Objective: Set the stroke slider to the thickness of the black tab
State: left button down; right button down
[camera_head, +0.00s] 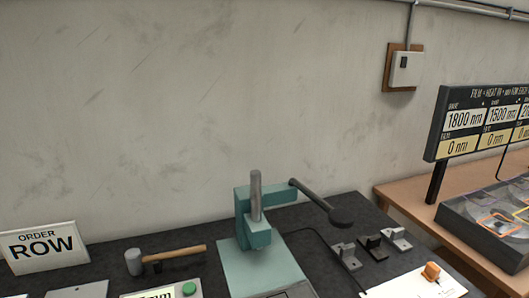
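A small black piece (372,246), which looks like the black tab, sits on the dark bench top between two grey pieces, right of the press. An orange knob (431,270) stands on a white plate (405,288) at the bottom right; it may be the stroke slider, but its markings are too small to read. A teal press (256,236) with a grey post and a dark lever stands in the middle. A display (153,295) reading "mm" is cut off by the bottom edge, so its number is hidden. Neither gripper is in view.
A hammer (170,259) lies left of the press, with a green button (189,289) below it. A sign (43,247) reads "ORDER ROW". At right, a wooden table (405,197) carries a film display board (480,122) and dark tray (490,226). A wall closes the back.

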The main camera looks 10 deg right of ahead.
aim_at(431, 272)
jog(key=z, duration=1.4)
